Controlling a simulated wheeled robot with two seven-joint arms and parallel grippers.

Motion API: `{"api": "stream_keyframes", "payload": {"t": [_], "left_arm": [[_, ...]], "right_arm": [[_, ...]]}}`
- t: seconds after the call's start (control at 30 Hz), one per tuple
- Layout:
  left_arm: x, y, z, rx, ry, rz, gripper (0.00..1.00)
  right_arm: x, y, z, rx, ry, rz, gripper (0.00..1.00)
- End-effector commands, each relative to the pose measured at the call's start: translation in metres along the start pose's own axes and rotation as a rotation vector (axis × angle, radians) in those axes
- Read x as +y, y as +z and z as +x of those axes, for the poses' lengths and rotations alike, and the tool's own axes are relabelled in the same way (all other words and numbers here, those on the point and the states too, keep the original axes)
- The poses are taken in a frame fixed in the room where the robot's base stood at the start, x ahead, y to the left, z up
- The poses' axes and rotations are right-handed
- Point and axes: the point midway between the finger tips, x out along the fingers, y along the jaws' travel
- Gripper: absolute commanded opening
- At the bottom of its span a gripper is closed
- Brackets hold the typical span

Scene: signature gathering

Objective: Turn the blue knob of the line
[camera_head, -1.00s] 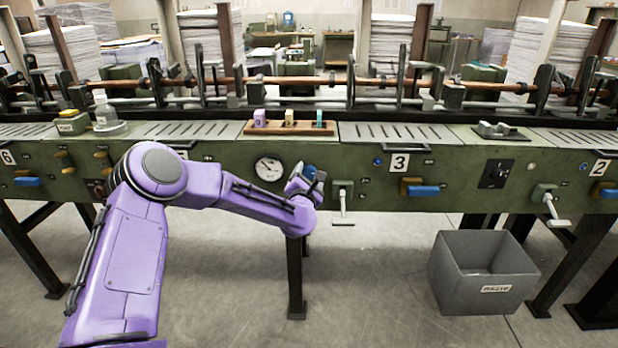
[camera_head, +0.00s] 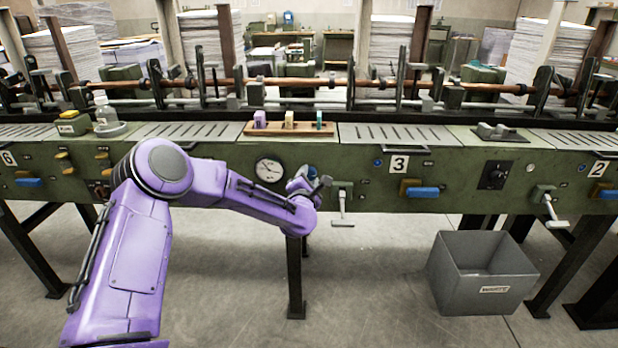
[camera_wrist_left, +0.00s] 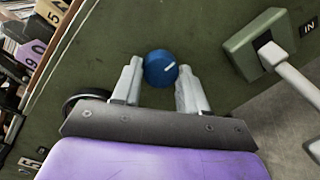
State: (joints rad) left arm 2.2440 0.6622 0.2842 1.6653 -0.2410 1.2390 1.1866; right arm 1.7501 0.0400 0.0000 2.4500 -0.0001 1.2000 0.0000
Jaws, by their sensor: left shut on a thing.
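The blue knob (camera_wrist_left: 158,65) sits on the green front panel of the line, with a short white mark on its face. My left gripper (camera_wrist_left: 161,74) is shut on it, one pale finger on each side of the knob. In the head view my left gripper (camera_head: 311,181) is at the panel between the round dial and the white-handled lever, and it hides most of the knob. My right gripper is not in view.
A white-handled lever (camera_head: 342,203) hangs just right of my left gripper; it also shows in the wrist view (camera_wrist_left: 285,67). A round dial (camera_head: 269,170) is to the left. A wooden holder (camera_head: 275,130) with coloured blocks sits above. A grey waste bin (camera_head: 480,285) stands on the floor at right.

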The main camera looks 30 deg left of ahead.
Motion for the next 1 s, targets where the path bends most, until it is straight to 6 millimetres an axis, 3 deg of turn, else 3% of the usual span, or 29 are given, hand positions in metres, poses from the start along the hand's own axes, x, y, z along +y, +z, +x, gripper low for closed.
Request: {"api": "stream_keyframes", "payload": {"t": [0.43,1.0], "left_arm": [[0.0005,0.0019,-0.0002,0.016,-0.018,0.255,0.13],[0.0001,0.0016,-0.0001,0.02,-0.021,0.308,0.13]], "right_arm": [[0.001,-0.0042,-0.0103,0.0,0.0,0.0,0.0],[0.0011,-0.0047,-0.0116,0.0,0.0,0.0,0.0]]}}
